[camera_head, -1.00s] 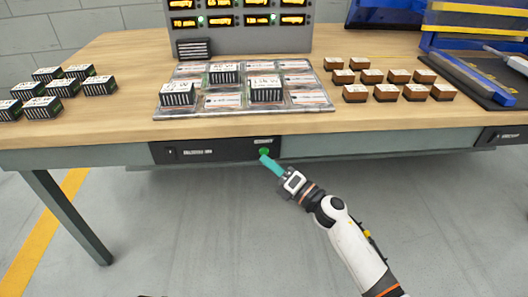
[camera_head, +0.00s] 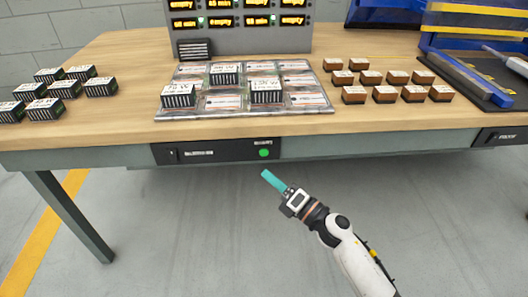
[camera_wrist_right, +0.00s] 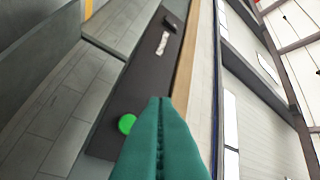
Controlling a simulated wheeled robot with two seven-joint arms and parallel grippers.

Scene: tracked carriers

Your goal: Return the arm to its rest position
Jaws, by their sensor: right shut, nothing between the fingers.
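My right gripper (camera_head: 267,177) has teal fingers and is in front of the workbench, below its front edge and apart from it. Its fingers are shut together with nothing between them, which the right wrist view also shows (camera_wrist_right: 160,120). My white right arm comes in from the lower right. A dark control panel (camera_head: 217,151) with a lit green button (camera_head: 264,153) is on the bench front, just beyond the fingertips. The green button also shows in the wrist view (camera_wrist_right: 126,124). My left gripper is not in view.
The wooden bench (camera_head: 120,128) carries a tray (camera_head: 245,112) with several striped blocks on it. More striped blocks (camera_head: 48,75) stand at left, and several brown blocks (camera_head: 397,77) at right. A display unit (camera_head: 240,30) stands behind. The floor before the bench is clear.

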